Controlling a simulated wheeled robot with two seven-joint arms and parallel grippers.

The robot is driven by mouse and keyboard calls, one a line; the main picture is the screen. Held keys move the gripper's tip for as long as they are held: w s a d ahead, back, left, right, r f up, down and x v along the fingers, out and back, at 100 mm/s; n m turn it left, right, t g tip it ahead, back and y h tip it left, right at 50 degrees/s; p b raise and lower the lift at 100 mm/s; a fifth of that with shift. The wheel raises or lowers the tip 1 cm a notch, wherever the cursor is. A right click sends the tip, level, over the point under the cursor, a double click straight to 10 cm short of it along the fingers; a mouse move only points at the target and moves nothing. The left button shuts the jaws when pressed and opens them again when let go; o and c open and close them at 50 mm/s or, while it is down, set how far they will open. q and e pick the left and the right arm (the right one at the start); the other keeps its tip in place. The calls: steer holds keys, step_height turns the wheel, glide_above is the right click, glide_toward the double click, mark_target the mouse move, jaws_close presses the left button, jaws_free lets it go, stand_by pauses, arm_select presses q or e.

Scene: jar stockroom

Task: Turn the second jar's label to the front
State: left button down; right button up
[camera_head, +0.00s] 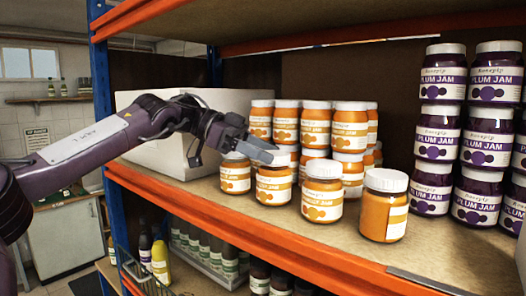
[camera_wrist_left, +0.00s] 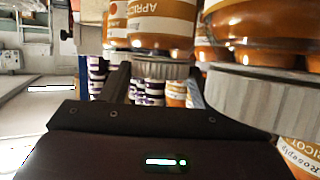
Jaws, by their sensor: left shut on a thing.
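Apricot jam jars with white lids stand in a front row on the middle shelf. My left gripper (camera_head: 268,152) is shut at the lid of the second jar from the left (camera_head: 273,186). That jar stands upright, with part of its white and orange label showing. In the left wrist view the fingers (camera_wrist_left: 157,88) sit either side of a white lid, with the jar (camera_wrist_left: 150,32) shown upside down. The first jar (camera_head: 235,178) and third jar (camera_head: 322,196) show labels facing forward. The rightmost jar (camera_head: 383,212) shows mostly bare orange glass, its label towards the right. My right gripper is not in view.
More apricot jars (camera_head: 316,125) stand stacked close behind. Plum jam jars (camera_head: 437,143) are stacked at the right. A white box (camera_head: 160,165) is behind my arm. The orange shelf edge (camera_head: 240,232) runs along the front. Neighbouring jars leave little room around the gripper.

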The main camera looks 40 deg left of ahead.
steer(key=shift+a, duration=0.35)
arm_select(q)
steer(key=shift+f, duration=0.15)
steer(key=c, duration=0.8)
jaws_free()
steer(key=o, duration=0.4)
steer(key=shift+f, duration=0.15)
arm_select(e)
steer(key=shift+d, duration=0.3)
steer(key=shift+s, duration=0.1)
